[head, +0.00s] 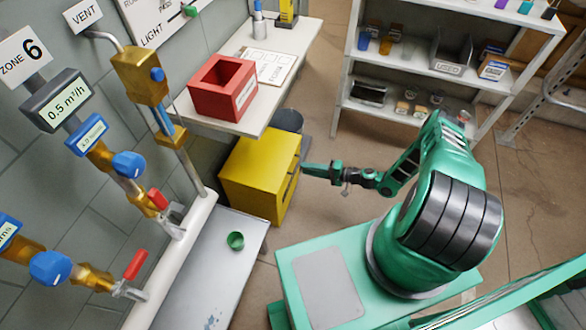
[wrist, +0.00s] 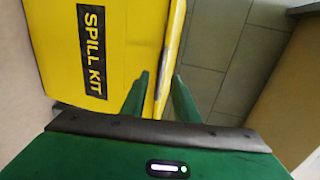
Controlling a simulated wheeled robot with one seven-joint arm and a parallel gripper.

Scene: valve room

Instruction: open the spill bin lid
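The spill bin (head: 260,160) is a yellow box on the floor beside the white bench, and its lid looks shut. A dark handle or slot shows on its right face. In the wrist view the bin (wrist: 130,40) carries a black "SPILL KIT" label (wrist: 92,50). My green gripper (head: 306,171) is at the bin's right face, near the upper edge. In the wrist view my gripper (wrist: 161,75) has its two fingers apart, with a yellow edge of the bin seen between them. I cannot tell whether the fingers touch it.
A white bench (head: 262,110) with a red open box (head: 222,88) stands behind the bin. A grey bench (head: 215,275) with a green cup (head: 235,240) is in front. Pipes and valves line the left wall. Shelves (head: 400,110) stand at the back right. Open floor lies right of the bin.

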